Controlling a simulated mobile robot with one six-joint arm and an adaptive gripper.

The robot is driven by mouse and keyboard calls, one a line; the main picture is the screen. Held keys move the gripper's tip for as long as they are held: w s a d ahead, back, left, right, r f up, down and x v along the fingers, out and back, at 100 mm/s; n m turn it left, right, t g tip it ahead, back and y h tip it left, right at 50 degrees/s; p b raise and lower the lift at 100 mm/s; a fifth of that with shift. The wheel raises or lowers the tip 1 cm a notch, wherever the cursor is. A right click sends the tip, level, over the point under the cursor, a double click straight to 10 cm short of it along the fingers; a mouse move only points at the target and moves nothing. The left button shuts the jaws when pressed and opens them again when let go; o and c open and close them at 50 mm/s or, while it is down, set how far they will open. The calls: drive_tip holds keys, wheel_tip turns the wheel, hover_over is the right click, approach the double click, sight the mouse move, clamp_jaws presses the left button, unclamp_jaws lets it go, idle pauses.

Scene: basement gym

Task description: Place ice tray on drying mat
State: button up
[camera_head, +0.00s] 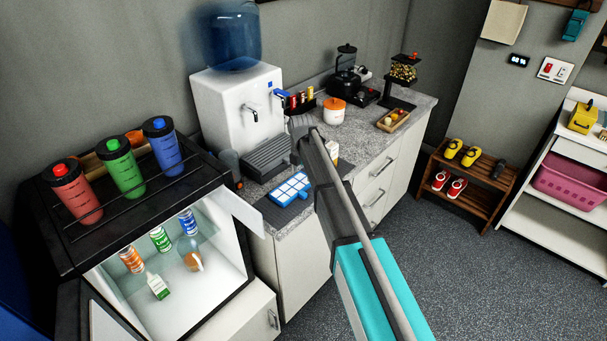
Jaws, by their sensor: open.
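The ice tray (290,189), blue with white cells, lies on the dark drying mat (270,211) at the front of the grey counter. The tray looks flat, with its right part close to my arm in the picture. My arm crosses the middle of the view and hides part of the mat and counter. My gripper (301,124) is at the far end of the arm, open, and appears above the counter beside the water dispenser. It appears apart from the tray, with nothing seen in it. Its fingertips are small and hard to make out.
A white water dispenser (237,105) stands behind the tray. An open mini fridge (170,265) with bottles on top (120,165) is at left. An orange and white jar (334,110) and a small wooden tray (393,120) stand farther along the counter. Open floor lies at right.

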drive_tip(key=shift+r+p, duration=1.05)
drive_tip(key=shift+r, duration=0.3)
drive_tip(key=shift+d, duration=0.1)
drive_tip(key=s+d+m, duration=2.3)
drive_tip(key=s+m, duration=0.3)
drive_tip(key=m, duration=0.2)
drive_tip(key=shift+d, duration=0.2)
